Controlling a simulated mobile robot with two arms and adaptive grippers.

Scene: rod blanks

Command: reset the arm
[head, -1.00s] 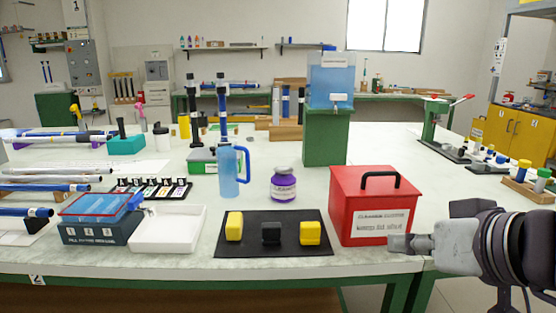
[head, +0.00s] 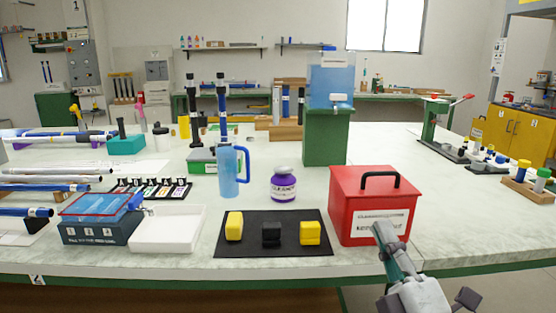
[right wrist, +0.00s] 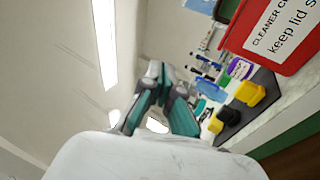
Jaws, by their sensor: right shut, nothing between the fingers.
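My right gripper (head: 379,228) is shut and empty in the head view. It points up in front of the lower right part of the red box (head: 350,205), near the table's front edge, and hides part of the box's label. I cannot tell whether it touches the box. In the right wrist view the closed fingers (right wrist: 155,75) show at the middle, with the red box (right wrist: 262,50) at the upper right. My left gripper is not in view.
A black mat (head: 225,248) holds two yellow blocks (head: 234,226) and a black block (head: 271,233). A purple jar (head: 283,186), a blue jug (head: 229,172) and a white tray (head: 165,243) stand nearby. The table (head: 450,215) right of the red box is clear.

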